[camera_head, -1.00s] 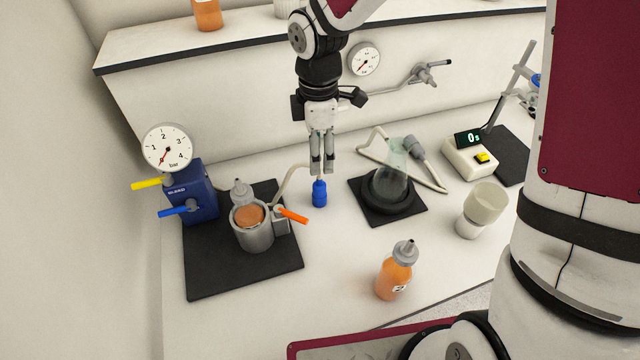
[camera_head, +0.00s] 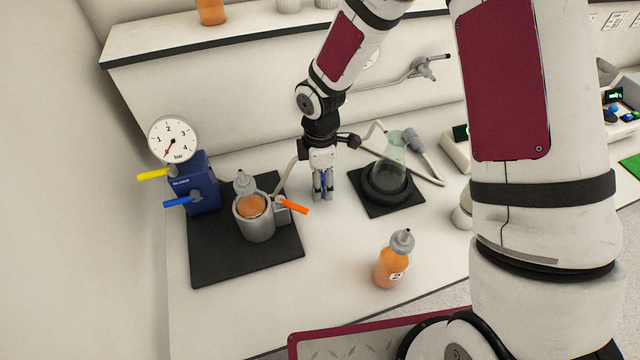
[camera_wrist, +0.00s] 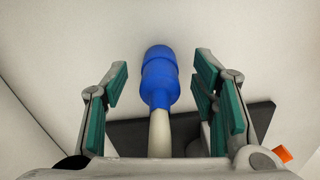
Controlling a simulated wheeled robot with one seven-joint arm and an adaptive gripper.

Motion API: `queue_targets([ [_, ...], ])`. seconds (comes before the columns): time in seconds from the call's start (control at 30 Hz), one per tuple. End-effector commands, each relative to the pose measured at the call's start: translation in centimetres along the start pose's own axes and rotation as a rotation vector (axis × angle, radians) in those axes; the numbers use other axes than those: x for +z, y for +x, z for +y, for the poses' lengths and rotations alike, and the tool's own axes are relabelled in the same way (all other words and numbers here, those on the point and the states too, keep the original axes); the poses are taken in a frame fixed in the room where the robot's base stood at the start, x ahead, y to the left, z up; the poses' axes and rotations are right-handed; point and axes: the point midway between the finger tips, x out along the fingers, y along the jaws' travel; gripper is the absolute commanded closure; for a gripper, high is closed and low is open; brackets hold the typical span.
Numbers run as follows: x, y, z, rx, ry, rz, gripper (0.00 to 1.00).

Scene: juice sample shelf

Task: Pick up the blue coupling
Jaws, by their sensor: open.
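The blue coupling (camera_wrist: 160,78) stands out between the two green-padded fingers of my gripper (camera_wrist: 163,95) in the wrist view. A pale hose (camera_wrist: 159,132) runs from its narrow end. Gaps show on both sides of the coupling, so the fingers do not touch it. In the head view my gripper (camera_head: 323,194) points down, low over the white counter, with its open fingers around the coupling. Only a little blue of the coupling (camera_head: 323,180) shows there between the fingers.
On the left, a dark mat (camera_head: 245,262) bears a metal cup (camera_head: 257,226) with an orange lever (camera_head: 293,206) and a blue gauge unit (camera_head: 195,183). A flask (camera_head: 393,158) on a black base stands right of my gripper. An orange bottle (camera_head: 393,262) stands in front.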

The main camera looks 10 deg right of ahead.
Motion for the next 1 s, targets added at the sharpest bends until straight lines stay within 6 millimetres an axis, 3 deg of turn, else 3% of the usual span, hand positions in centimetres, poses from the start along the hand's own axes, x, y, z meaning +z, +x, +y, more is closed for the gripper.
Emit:
queue_targets([
  [0.2, 0.0, 0.0, 0.0, 0.001, 0.0, 0.0, 0.49],
  [0.43, 0.0, 0.0, 0.0, 0.0, 0.0, 0.0, 1.0],
  [0.77, 0.0, -0.1, 0.1, 0.001, 0.001, 0.0, 1.0],
  [1.0, 0.0, -1.5, 0.1, 0.003, 0.001, 0.0, 1.0],
])
